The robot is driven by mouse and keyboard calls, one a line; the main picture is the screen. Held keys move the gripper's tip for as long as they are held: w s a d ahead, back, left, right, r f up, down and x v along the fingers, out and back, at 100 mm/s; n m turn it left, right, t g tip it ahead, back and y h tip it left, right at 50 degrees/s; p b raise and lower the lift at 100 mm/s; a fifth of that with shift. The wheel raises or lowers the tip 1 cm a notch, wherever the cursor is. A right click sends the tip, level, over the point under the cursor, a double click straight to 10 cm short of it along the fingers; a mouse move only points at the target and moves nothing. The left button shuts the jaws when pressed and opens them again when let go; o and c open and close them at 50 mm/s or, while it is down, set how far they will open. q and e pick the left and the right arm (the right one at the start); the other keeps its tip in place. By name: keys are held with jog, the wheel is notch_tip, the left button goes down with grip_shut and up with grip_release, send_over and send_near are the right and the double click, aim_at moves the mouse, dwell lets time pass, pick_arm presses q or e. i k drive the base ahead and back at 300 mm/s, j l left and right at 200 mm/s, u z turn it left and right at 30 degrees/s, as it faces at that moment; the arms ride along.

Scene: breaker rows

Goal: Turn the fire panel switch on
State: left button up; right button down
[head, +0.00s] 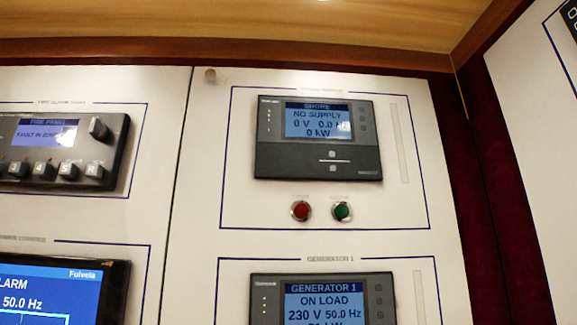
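The fire panel (114,156) is a dark unit at the left of the head view, cut off by the left edge. Its small blue screen (45,132) reads "FIRE PANEL" with a fault line below. A black knob-like switch (98,128) sits at its upper right and looks tilted. I cannot tell which of these is on. Neither of my grippers is in view.
A shore supply unit (318,160) reads "NO SUPPLY", with a red button (301,211) and a green button (342,211) below. A generator 1 unit (265,290) and an alarm screen (45,285) are lower down. A dark red wall strip stands at right.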

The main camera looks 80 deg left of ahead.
aim_at(99, 130)
jog(key=u, duration=4.2)
